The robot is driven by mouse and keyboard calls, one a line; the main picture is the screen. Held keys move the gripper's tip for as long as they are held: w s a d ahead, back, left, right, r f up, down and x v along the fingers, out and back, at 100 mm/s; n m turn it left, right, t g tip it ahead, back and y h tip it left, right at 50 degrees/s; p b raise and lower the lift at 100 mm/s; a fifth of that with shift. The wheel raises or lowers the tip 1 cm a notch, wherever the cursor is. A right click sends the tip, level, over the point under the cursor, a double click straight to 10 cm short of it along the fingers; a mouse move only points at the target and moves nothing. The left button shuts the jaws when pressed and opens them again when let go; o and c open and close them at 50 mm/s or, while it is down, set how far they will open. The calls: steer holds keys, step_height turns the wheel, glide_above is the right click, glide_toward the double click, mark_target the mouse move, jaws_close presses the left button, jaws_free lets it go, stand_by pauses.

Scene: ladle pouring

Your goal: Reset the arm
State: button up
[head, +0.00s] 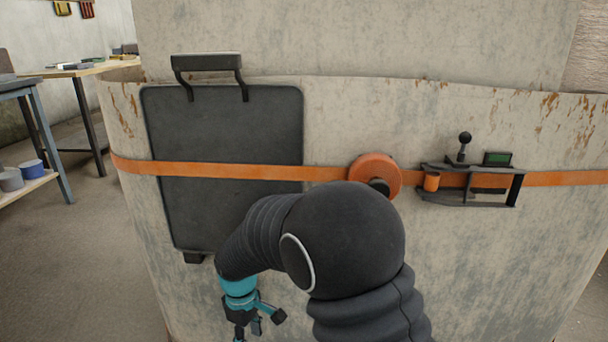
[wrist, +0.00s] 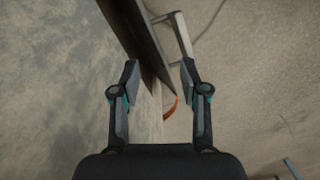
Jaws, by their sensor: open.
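My gripper (head: 259,327) hangs low in the head view, at the end of my dark, bent arm, in front of the pale curved wall and below the dark panel. In the wrist view its two fingers (wrist: 160,72) are spread apart with nothing held between them. A dark panel edge and a pale bar show beyond the fingertips there. My arm hides part of the wall and the panel's lower right corner.
The worn curved wall (head: 330,115) carries a dark panel (head: 225,120) with a handle (head: 207,62), an orange strap (head: 235,171), an orange wheel (head: 372,166) and a bracket with a black-knobbed lever (head: 464,140). Workbenches (head: 88,69) stand at the left. Open floor (head: 70,270) lies at lower left.

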steer(key=s+d+r+m+t+p, duration=0.2)
steer(key=s+d+r, duration=0.4)
steer(key=d+r, duration=0.3)
steer(key=s+d+r+m+t+p, duration=0.2)
steer(key=s+d+r+m+p, duration=0.3)
steer(key=d+r, duration=0.5)
steer(key=s+d+r+m+t+p, duration=0.2)
steer(key=s+d+r+m, duration=0.4)
steer(key=d+r, duration=0.3)
step_height(320, 180, up, 4)
steer(key=shift+s+d+r+y+p, duration=0.15)
steer(key=shift+s+d+y+p, duration=0.3)
steer(key=shift+p, duration=0.3)
